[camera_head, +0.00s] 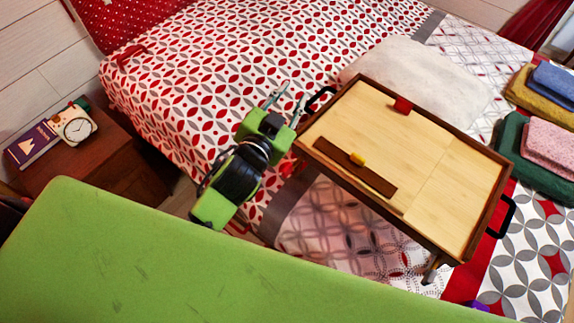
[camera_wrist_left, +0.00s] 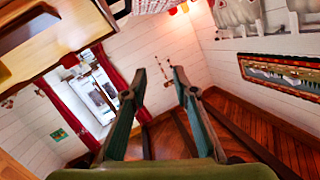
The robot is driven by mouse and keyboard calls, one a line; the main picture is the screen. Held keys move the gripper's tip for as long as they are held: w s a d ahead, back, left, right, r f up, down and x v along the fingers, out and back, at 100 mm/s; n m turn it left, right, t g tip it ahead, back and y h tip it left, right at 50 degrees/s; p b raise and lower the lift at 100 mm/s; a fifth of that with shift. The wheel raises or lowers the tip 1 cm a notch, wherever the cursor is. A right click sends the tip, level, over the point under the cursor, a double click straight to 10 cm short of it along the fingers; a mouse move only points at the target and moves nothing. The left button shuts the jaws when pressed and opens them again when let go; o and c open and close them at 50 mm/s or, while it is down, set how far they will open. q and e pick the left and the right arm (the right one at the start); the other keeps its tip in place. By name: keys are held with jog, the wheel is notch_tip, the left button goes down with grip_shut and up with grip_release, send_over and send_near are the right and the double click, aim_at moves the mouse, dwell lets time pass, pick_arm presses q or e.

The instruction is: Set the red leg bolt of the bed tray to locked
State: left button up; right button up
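The bed tray (camera_head: 440,170) stands on the bed, with a pale wood top, dark brown rim and black end handles. A small red block (camera_head: 402,105), which looks like the red leg bolt, sits at its far edge. I cannot tell whether it is locked. My right gripper is not in view.
A white pillow (camera_head: 420,75) lies behind the tray. Folded towels (camera_head: 548,147) lie to its right.

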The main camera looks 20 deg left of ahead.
pick_arm(q)
jog(key=s+d+r+m+t+h, duration=0.1)
jog(key=d+r+m+t+h, duration=0.1)
jog(key=d+r+m+h, duration=0.65)
jog(key=d+r+m+t+h, duration=0.1)
jog(key=d+r+m+h, duration=0.3)
jog(key=r, duration=0.7)
jog(key=s+d+r+m+g+h, duration=0.3)
jog(key=s+d+m+g+h, duration=0.45)
jog(key=d+m+g, duration=0.2)
jog(key=s+d+f+m+g, duration=0.2)
jog(key=s+d+m+g, duration=0.2)
jog(key=m+g, duration=0.2)
jog(key=m+g+y, duration=0.4)
jog(key=m+y, duration=0.3)
jog(key=y, duration=1.4)
send_over(287, 167)
notch_tip(287, 167, down, 24)
jog(key=shift+t, duration=0.25)
notch_tip(287, 167, down, 13)
jog(key=p, duration=0.3)
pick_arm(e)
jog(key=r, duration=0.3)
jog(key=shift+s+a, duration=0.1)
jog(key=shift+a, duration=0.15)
